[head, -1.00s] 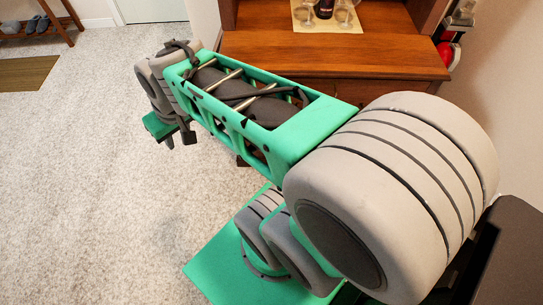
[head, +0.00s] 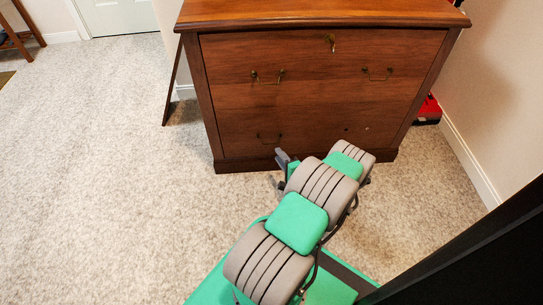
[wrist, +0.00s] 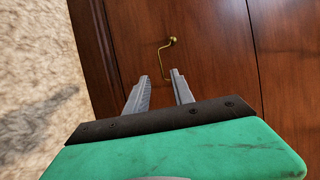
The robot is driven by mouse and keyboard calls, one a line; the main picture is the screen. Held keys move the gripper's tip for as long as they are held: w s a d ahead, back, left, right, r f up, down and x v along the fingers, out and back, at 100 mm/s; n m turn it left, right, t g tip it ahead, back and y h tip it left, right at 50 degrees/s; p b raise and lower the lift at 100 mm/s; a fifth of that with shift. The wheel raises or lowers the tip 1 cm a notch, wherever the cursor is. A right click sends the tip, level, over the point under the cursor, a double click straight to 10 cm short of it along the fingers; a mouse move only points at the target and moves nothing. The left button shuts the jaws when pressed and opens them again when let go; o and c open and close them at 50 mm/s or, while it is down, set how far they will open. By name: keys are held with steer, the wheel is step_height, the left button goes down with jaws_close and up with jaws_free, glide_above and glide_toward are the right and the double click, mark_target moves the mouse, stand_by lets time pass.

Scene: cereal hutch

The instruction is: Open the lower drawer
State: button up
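The wooden cabinet (head: 325,95) stands ahead in the head view, with two wide drawer fronts. The lower drawer (head: 235,128) appears shut. It has a thin brass handle (head: 269,139) at its left; two small fittings or holes show at its right, with no bail visible there. My gripper (head: 279,166) is low, just in front of the lower drawer's left part. In the wrist view, my gripper (wrist: 160,82) has its two fingers apart, pointing at the wood. A brass handle (wrist: 163,57) lies ahead of the fingertips; its lower end runs between them. Contact cannot be told.
The upper drawer (head: 320,65) has two brass handles and a key (head: 332,42) in its lock. A thin dark panel (head: 174,85) stands at the cabinet's left. A wall (head: 490,95) is close on the right. Carpet (head: 100,160) is clear on the left.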

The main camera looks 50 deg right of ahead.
steer(key=b+x, duration=0.2)
steer(key=x, duration=0.5)
steer(key=shift+w, duration=0.25)
steer(key=shift+c, duration=0.2)
jaws_close()
stand_by(0.8)
